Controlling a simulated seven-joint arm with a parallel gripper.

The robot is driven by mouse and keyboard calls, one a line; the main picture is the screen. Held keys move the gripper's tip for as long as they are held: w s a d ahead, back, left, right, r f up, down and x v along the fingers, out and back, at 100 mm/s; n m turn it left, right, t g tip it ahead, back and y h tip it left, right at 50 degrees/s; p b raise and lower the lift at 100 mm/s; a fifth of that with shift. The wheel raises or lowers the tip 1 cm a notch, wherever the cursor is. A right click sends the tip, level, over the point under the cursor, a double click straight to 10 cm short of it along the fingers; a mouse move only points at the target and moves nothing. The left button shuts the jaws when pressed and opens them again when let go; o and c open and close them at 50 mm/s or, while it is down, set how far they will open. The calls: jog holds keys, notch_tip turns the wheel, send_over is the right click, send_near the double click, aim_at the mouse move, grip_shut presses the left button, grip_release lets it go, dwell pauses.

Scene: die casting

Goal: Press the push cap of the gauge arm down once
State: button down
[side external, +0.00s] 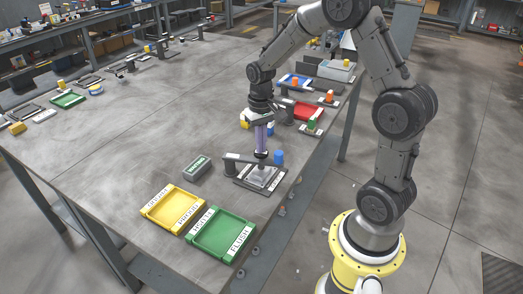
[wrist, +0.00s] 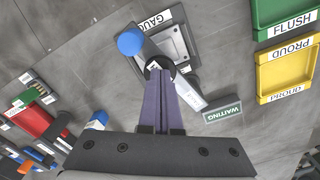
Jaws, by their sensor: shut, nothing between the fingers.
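The gauge arm is a dark bar (side external: 238,157) over a flat fixture plate labelled "GAUG…" (wrist: 137,62). A blue cap (side external: 278,156) stands at the bar's right end; it shows in the wrist view (wrist: 130,42) up and left of my fingertips. A round dark piece lies right at the fingertips, partly hidden by them. I cannot tell which of these two is the push cap. My gripper (side external: 262,154) is shut and empty, pointing down at the bar, left of the blue cap. Whether the fingertips touch the dark piece cannot be told.
A dark block labelled "WAITING" (side external: 197,166) stands left of the fixture. Yellow (side external: 172,207) and green (side external: 221,235) trays lie in front. A red tray (side external: 304,110) and orange-topped pieces are behind.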

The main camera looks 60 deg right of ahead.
jog(key=shift+f, duration=0.55)
jog(key=shift+r, duration=4.05)
jog(key=s+a+r+n+t, duration=0.25)
jog(key=s+a+r, duration=0.25)
jog(key=a+r, duration=0.45)
jog(key=s+a+n+t, duration=0.3)
jog(key=s, duration=1)
jog(key=shift+s+a+f, duration=0.25)
jog(key=shift+s, duration=0.05)
